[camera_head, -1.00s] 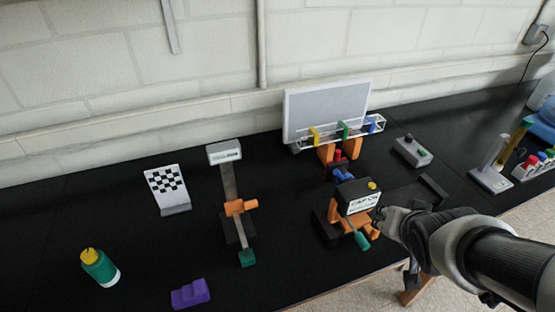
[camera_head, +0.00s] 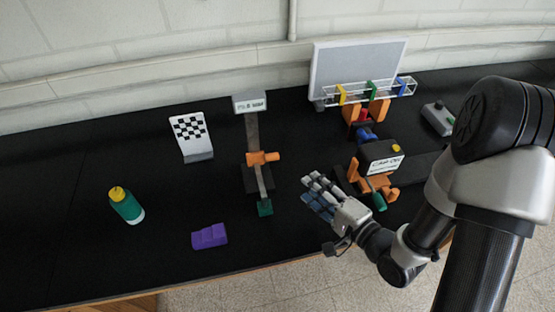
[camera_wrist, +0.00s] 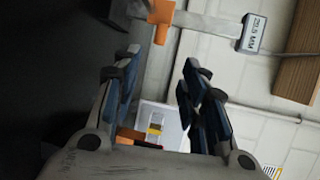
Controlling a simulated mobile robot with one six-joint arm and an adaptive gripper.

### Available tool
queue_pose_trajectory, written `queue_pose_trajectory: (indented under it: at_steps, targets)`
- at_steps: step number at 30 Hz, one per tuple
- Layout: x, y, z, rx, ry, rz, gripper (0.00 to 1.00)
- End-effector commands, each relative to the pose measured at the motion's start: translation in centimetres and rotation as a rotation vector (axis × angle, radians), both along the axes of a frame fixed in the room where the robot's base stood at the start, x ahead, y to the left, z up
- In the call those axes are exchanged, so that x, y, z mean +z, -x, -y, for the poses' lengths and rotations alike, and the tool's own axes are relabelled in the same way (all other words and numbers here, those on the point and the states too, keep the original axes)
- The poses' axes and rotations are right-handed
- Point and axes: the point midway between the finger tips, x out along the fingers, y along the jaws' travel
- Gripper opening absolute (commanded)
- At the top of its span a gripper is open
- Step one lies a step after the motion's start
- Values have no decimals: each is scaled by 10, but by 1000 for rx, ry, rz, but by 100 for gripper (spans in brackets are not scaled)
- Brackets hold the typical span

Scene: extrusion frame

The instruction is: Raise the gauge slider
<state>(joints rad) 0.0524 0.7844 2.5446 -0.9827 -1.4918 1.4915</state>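The gauge has a grey upright rail (camera_head: 252,133) with a white display (camera_head: 250,104) on top and a green piece (camera_head: 265,208) at its lower end. Its orange slider (camera_head: 263,158) sits about midway along the rail, with a knob sticking out to the right. My gripper (camera_head: 313,191) is to the right of the gauge, apart from it. In the wrist view, my fingers (camera_wrist: 158,78) are spread with nothing between them. There the slider (camera_wrist: 161,16) is beyond the fingertips at the top edge, and the display (camera_wrist: 252,33) is at upper right.
An orange device with a black box (camera_head: 380,157) stands right of my gripper. Behind it are a clear rack (camera_head: 372,92) and a grey panel (camera_head: 355,70). A checkered stand (camera_head: 190,132), green bottle (camera_head: 126,204) and purple block (camera_head: 209,236) are left. The table between is clear.

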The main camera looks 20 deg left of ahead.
Motion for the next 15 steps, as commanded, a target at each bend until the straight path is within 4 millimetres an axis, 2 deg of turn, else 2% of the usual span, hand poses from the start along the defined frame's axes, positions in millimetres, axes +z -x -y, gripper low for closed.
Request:
queue_pose_trajectory:
  at_steps: [4,15]
  targets:
    - [-8,-9,-16,5,0,7,40]
    - [-19,-57,-83,5,1,5,40]
